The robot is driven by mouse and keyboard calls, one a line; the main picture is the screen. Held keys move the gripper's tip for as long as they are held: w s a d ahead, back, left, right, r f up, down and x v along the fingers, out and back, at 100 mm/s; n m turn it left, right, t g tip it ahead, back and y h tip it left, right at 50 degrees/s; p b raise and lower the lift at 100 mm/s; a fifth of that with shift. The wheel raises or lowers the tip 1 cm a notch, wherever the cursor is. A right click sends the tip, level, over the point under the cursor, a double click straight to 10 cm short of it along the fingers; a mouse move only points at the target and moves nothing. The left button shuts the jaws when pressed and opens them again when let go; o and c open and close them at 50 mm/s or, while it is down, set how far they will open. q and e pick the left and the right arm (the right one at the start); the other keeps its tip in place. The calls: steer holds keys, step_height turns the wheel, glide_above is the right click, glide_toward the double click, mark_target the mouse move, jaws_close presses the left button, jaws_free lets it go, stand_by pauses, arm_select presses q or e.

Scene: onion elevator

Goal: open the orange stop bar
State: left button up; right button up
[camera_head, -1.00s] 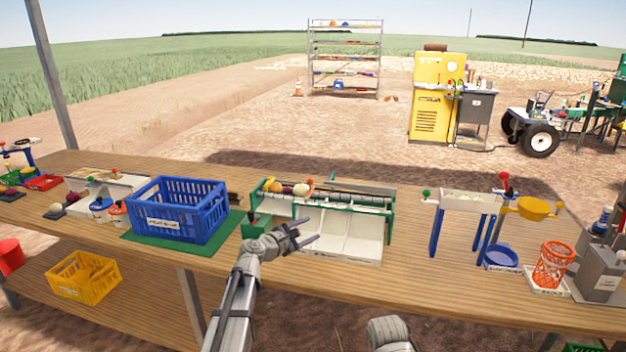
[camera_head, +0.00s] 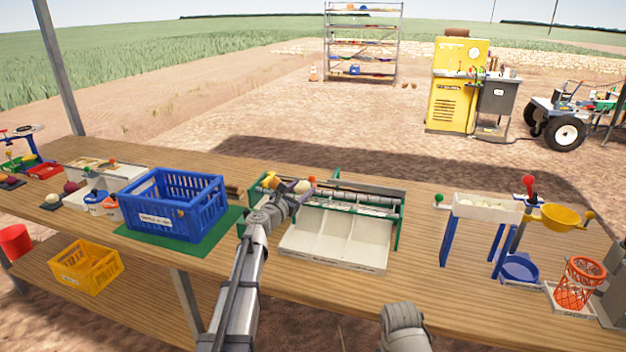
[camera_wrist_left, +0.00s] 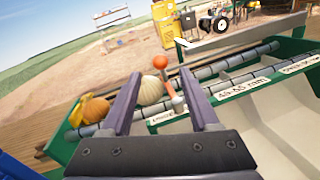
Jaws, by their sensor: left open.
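An orange-brown onion (camera_wrist_left: 95,109) lies left of the fingers. I cannot tell whether a finger touches the bar.
A blue crate (camera_head: 165,223) on a green mat stands left of the sorter. The sorter's white sloped bins (camera_head: 335,240) lie in front of its rollers. A small stand with a yellow bowl (camera_head: 563,217) stands to the right.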

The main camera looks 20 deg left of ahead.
mark_target(310, 181)
arm_select(q)
steer(key=x, duration=0.7)
steer(key=shift+w, duration=0.1)
jaws_close()
stand_by(0.3)
stand_by(0.9)
